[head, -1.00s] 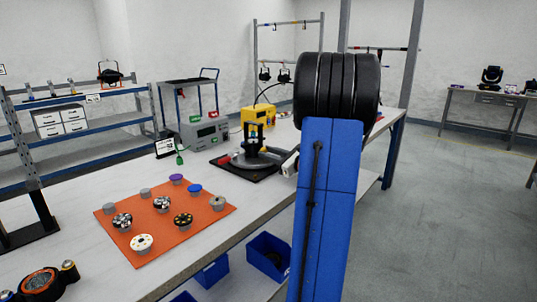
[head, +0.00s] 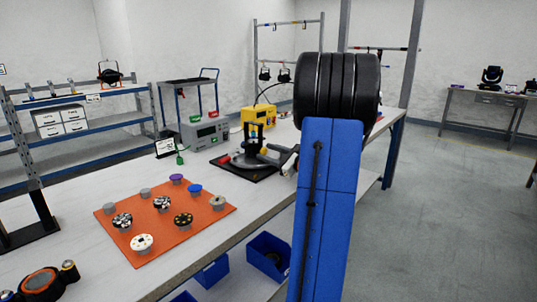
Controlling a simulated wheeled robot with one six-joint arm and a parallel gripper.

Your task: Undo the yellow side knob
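A dark par-can fixture (head: 251,146) stands on a black mat on the bench, with a grey round part at its base. Small yellow parts show at its top (head: 252,130), and another small yellow spot, likely the side knob (head: 263,151), shows on its right side. My gripper (head: 284,158) is mostly hidden behind my own blue and black arm. Only a grey and white bit of it shows, just right of the fixture, close to the yellow spot. Whether it touches the knob, and whether its fingers are open or shut, cannot be told.
An orange mat (head: 150,248) with several round parts lies on the bench (head: 75,222). A black-orange device (head: 40,284) sits at lower left. A grey box (head: 205,133) and yellow case (head: 257,117) stand behind the fixture. Blue bins (head: 268,258) sit below.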

